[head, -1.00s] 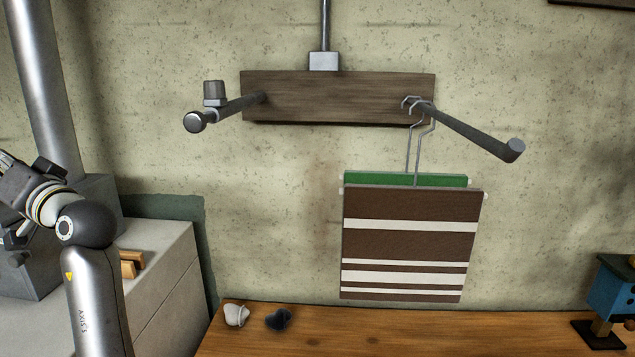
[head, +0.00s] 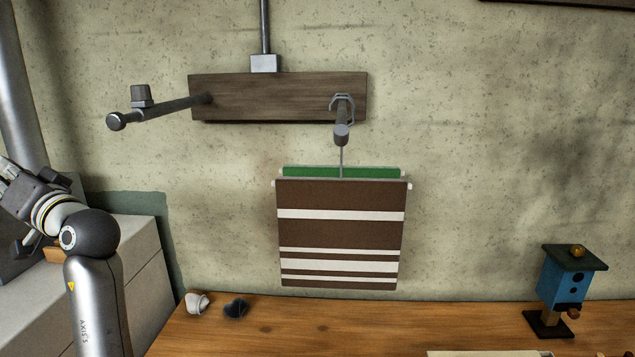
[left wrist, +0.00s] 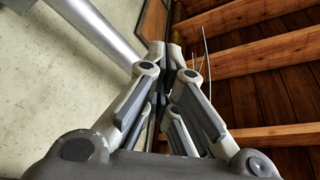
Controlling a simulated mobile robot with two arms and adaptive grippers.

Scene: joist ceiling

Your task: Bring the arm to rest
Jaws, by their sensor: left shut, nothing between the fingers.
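My left arm rises at the left edge of the head view, bent at a dark round joint, with its wrist end near the picture's left edge. The left gripper (left wrist: 166,58) shows clearly in the left wrist view, its two fingers closed together with nothing between them. It points up toward the ceiling joists. In the head view the fingers are hard to make out. My right gripper is in neither view.
A wooden wall rack (head: 270,97) has two pegs. Striped brown and green cloths (head: 340,240) hang below its right peg. A wooden bench (head: 400,320) carries a white item (head: 196,303), a dark item (head: 236,308) and a blue birdhouse (head: 564,285).

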